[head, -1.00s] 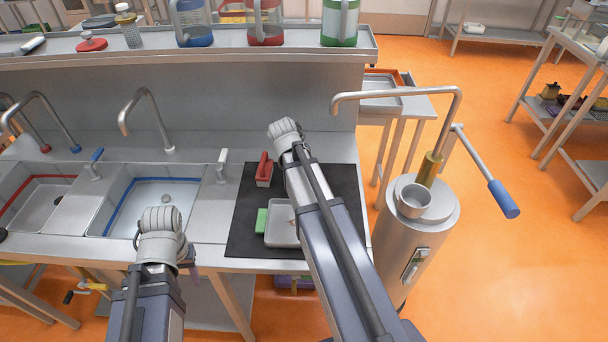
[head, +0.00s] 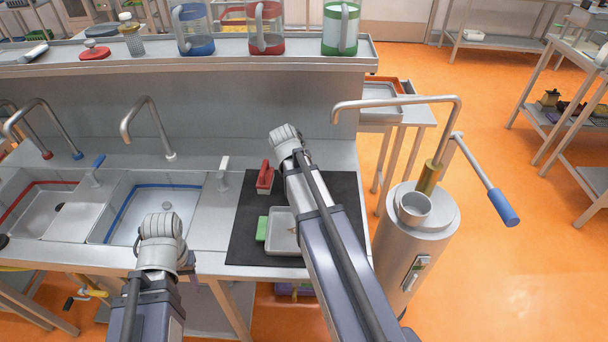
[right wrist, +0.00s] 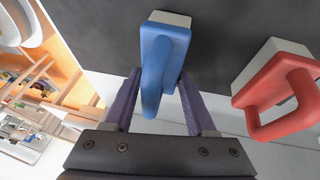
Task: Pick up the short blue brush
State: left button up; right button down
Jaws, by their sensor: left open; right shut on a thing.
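The short blue brush (right wrist: 160,58) is in the right wrist view, a blue loop handle on a pale block. My right gripper (right wrist: 160,90) is shut on its handle, with one purple finger on each side. Whether the brush touches the dark surface behind it, I cannot tell. In the head view my right arm ends at the back of the black mat (head: 240,225), and the blue brush is hidden there. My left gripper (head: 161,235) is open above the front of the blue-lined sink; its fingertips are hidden.
A red brush (head: 265,177) stands on the mat left of my right arm; it also shows in the right wrist view (right wrist: 280,90). A green sponge-like block (head: 262,228) and a grey tray (head: 283,238) are nearer the front. A metal cylinder with a tap (head: 415,230) stands right.

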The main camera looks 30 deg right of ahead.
notch_tip(320, 180, up, 10)
jog(key=p, duration=0.9)
jog(key=shift+f, duration=0.25)
